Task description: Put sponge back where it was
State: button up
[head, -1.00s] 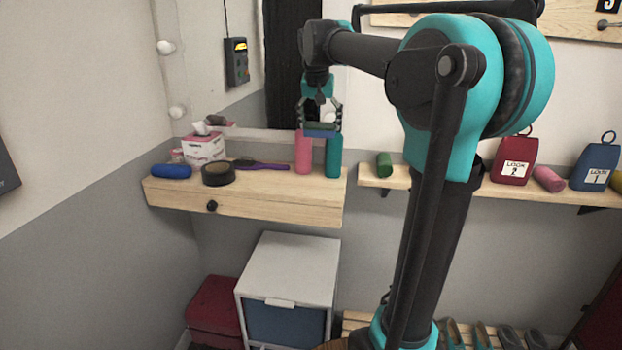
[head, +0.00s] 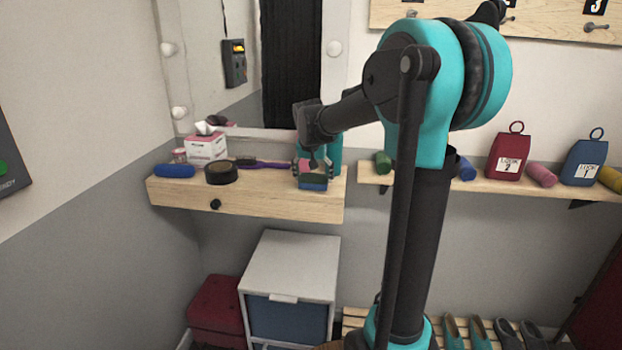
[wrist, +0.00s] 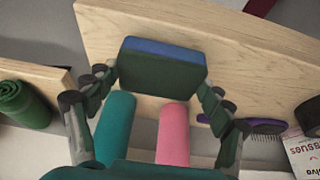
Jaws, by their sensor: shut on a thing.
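The sponge (head: 313,184), blue with a dark green layer, is held in my gripper (head: 312,172) at the front right part of the wooden vanity shelf (head: 250,197). In the wrist view the sponge (wrist: 160,68) lies between the two fingertips, above the bare wood near the shelf edge. I cannot tell whether its underside touches the shelf.
On the shelf are a blue roll (head: 175,171), a dark round tin (head: 221,172), a purple brush (head: 262,164) and a tissue box (head: 206,147). A second shelf (head: 480,186) on the right holds rolls and tagged bags. A white cabinet (head: 290,262) stands below.

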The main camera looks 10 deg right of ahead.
jog(key=shift+w+d+f, duration=0.3)
jog(key=shift+f, duration=0.05)
jog(key=shift+f, duration=0.1)
jog(key=o, duration=1)
jog(key=v, duration=1.2)
jog(key=s+d+f+n, duration=0.1)
jog(key=s+d+f, duration=0.1)
jog(key=s+f, duration=1)
jog(key=s+d+f+n+y, duration=0.1)
jog(key=s+d+f+n, duration=0.1)
jog(key=s+f, duration=1.1)
notch_tip(320, 180, down, 3)
jog(key=shift+s+d+r+n, duration=0.2)
jog(key=shift+s+d+n, duration=0.1)
jog(key=shift+d, duration=0.5)
